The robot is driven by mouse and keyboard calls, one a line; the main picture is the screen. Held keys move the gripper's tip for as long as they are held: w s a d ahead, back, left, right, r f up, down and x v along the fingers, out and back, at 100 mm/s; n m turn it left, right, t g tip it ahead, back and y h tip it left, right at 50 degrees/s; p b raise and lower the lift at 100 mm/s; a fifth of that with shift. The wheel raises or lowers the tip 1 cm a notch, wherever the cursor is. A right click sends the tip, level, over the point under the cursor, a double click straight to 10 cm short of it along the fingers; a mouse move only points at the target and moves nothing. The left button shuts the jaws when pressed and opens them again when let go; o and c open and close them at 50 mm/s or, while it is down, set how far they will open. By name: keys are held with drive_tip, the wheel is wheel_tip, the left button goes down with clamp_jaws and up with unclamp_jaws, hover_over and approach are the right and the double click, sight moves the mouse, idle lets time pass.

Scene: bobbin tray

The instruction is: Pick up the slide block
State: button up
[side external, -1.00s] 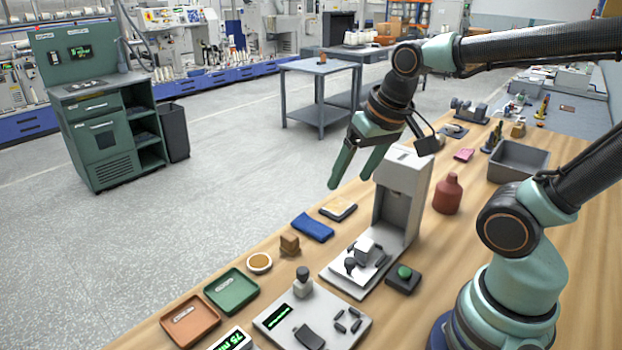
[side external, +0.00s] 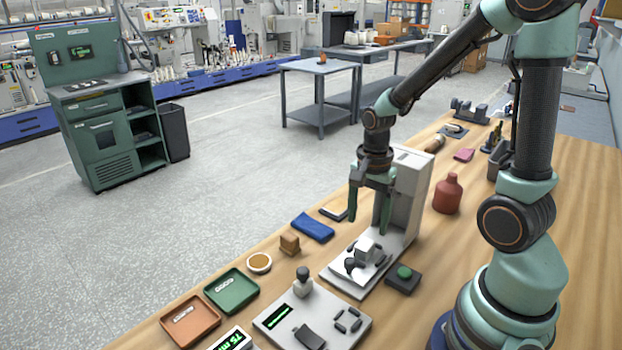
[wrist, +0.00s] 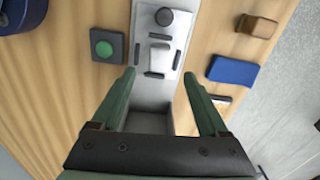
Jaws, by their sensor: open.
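The slide block, a small light-grey block (side external: 367,247), sits on the white base plate of the upright machine (side external: 412,185). A dark round knob stands in front of it. In the wrist view the block (wrist: 160,59) lies between two short dark bars, with the knob (wrist: 164,17) beyond it. My gripper (side external: 368,224) points down, open and empty, just above the block and in front of the machine's column. In the wrist view my fingertips (wrist: 159,74) are spread to either side of the block's line, apart from it.
A black box with a green button (side external: 404,278) is right of the plate. A blue cloth (side external: 313,227) and wooden block (side external: 290,244) lie left. A red bottle (side external: 447,195) stands behind. Green (side external: 250,300) and orange (side external: 206,333) trays are at front left.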

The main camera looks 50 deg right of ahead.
sight(365, 243)
drive_tip(key=shift+f, duration=3.15)
clamp_jaws()
